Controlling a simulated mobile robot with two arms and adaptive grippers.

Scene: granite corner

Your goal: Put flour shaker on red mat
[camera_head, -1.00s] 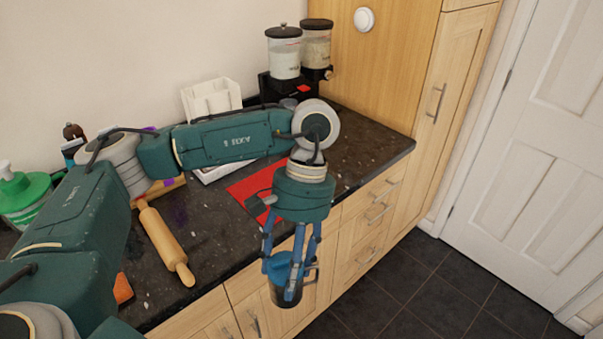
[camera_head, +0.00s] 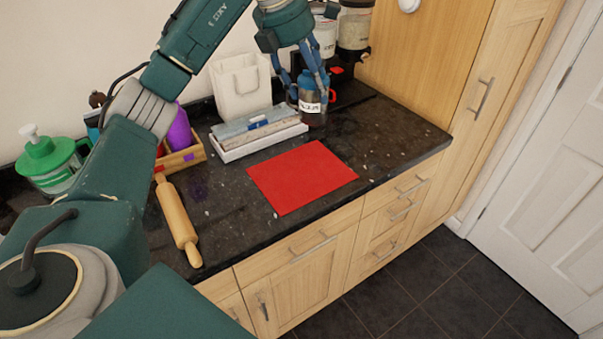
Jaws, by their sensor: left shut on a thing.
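My left gripper (camera_head: 308,82) is at the back of the counter, pointing down. It is shut on a shaker (camera_head: 313,118) with a blue top, a dark body and a white label that I cannot read clearly. The shaker is upright, behind the red mat; whether its base touches the counter is hard to tell. The red mat (camera_head: 302,178) lies flat and bare near the counter's front edge. My right gripper is not in view.
A white tray (camera_head: 262,143) with flat boxes lies behind the mat. Dispensers (camera_head: 353,28) stand at the back. Counter right of the mat is clear.

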